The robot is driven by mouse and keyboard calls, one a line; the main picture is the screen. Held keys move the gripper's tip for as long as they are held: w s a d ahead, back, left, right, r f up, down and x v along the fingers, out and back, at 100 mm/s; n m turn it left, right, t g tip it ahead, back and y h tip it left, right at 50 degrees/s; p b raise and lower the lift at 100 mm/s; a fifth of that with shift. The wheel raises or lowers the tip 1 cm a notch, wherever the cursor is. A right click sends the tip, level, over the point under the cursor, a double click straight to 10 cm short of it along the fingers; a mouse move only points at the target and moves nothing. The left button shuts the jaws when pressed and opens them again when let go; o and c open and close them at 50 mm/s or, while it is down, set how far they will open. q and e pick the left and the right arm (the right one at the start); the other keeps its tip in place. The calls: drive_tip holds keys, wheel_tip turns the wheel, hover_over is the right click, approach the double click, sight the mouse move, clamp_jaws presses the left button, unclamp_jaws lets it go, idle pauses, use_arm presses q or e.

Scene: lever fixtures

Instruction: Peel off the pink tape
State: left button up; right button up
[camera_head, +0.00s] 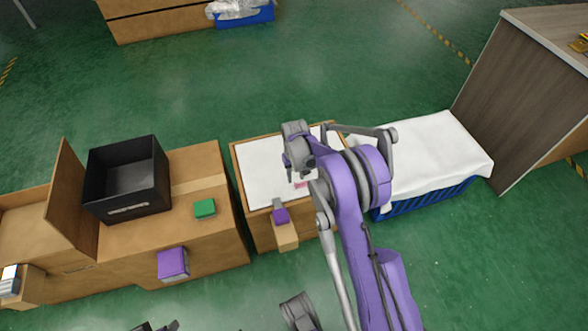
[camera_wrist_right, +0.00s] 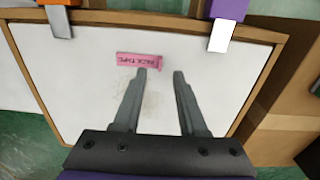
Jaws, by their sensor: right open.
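The pink tape (camera_wrist_right: 138,61) is a short strip with dark lettering, stuck on a white board (camera_wrist_right: 70,85) in a wooden frame. Its right end seems to stand up a little in the right wrist view. My right gripper (camera_wrist_right: 160,73) is open and empty above the board. Its left fingertip shows just below the tape, its right one farther right; I cannot tell if either touches. In the head view a bit of the tape (camera_head: 301,184) shows beside my right gripper (camera_head: 295,168), and my arm covers the board's right side. My left gripper is not clearly visible.
Metal-tipped clamps (camera_wrist_right: 221,36) grip the board's edge. A white cloth (camera_head: 440,150) covers a blue crate (camera_head: 430,198) at right.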

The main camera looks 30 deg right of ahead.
sight(296, 185)
wheel_tip(296, 185, down, 5)
drive_tip(key=shift+r+b, duration=0.1)
drive_tip(key=shift+b, duration=0.35)
clamp_jaws()
idle(1.7)
